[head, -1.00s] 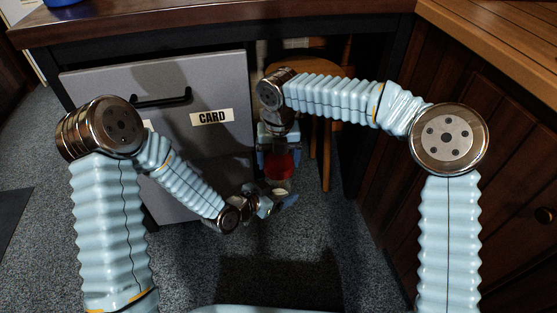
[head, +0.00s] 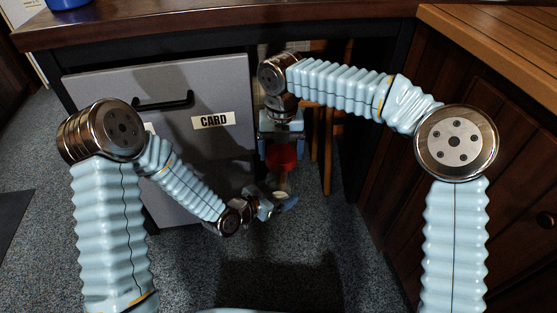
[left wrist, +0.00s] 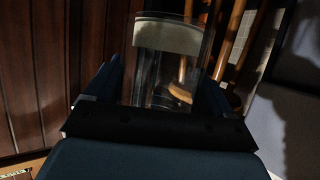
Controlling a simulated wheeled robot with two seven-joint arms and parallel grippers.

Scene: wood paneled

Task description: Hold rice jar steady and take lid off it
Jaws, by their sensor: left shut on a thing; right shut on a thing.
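The red lid (head: 282,156) shows in the head view between the fingers of my right gripper (head: 281,150), which points down and is shut on it. The clear rice jar (head: 281,184) is below the lid, small and dim there. My left gripper (head: 275,205) reaches it from the left and is shut on it. In the left wrist view the transparent jar (left wrist: 165,62) stands between the two dark fingers, and no red lid shows on it. The lid looks raised above the jar; the exact gap is hard to see. I cannot make out the rice clearly.
A grey drawer cabinet (head: 160,110) marked CARD stands behind my left arm, under a wooden desk top (head: 230,27). A wooden stool (head: 329,125) is behind the jar. Wood-paneled cabinets (head: 470,110) close off the right. The carpet (head: 200,260) in front is clear.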

